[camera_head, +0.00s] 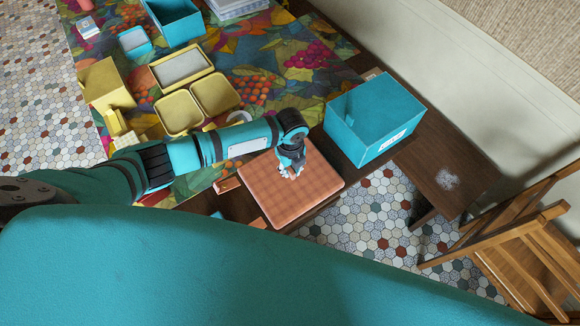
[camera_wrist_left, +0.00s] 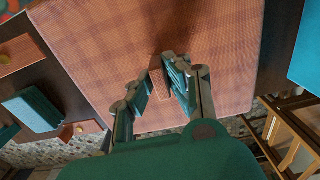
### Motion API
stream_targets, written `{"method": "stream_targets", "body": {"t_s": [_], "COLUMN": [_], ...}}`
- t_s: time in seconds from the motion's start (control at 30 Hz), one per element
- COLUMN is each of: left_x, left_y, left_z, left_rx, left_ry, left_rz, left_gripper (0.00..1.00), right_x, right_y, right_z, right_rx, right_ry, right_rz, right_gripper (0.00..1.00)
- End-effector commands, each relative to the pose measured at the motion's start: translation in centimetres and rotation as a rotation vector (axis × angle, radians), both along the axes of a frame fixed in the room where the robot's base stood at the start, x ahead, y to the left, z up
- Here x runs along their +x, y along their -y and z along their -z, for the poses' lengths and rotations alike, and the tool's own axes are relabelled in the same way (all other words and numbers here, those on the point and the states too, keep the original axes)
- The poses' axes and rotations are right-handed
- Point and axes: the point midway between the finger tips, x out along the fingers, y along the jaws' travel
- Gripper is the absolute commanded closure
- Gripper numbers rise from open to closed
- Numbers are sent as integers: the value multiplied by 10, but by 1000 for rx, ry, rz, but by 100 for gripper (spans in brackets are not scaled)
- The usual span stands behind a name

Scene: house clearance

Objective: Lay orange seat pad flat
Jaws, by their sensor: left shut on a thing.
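The orange plaid seat pad (camera_head: 262,190) lies at the front edge of the dark wooden table in the head view and looks about level. It fills much of the left wrist view (camera_wrist_left: 110,40). My left gripper (camera_head: 291,172) is above the middle of the pad, pointing down. In the left wrist view its fingers (camera_wrist_left: 160,82) are closed around a narrow orange-brown piece that stands up from the pad's surface. Whether the pad's underside rests fully on the table is hidden. My right gripper is not in view.
A teal bin (camera_head: 372,120) with a white label stands right of the pad. Yellow trays (camera_head: 180,112) and boxes stand on the patterned cloth (camera_head: 275,65) further left. A dark low table (camera_head: 450,178) and a wooden chair (camera_head: 520,235) are at right, over tiled floor.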

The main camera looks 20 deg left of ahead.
Motion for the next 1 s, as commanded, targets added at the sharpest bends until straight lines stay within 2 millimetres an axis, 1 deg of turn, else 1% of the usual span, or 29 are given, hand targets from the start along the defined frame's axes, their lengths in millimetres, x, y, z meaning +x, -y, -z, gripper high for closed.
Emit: {"method": "stream_targets", "body": {"t_s": [0.13, 0.17, 0.33, 0.53, 0.57, 1.0], "left_x": [0, 0, 0, 0, 0, 0], "left_y": [0, 0, 0, 0, 0, 0], "left_z": [5, 4, 4, 4, 4, 4], "left_rx": [-1, -1, -1, 0, 1, 1], "left_ry": [1, 1, 1, 0, -1, -1], "left_rz": [1, 1, 0, 0, 0, 0], "left_gripper": [100, 82, 60, 59, 63, 63], "right_x": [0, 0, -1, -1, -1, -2], "right_y": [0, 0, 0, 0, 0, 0], "right_z": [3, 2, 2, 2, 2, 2], "right_rx": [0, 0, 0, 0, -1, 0], "right_ry": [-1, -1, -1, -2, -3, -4], "right_rz": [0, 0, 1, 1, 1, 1], "right_gripper": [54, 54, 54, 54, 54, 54]}}
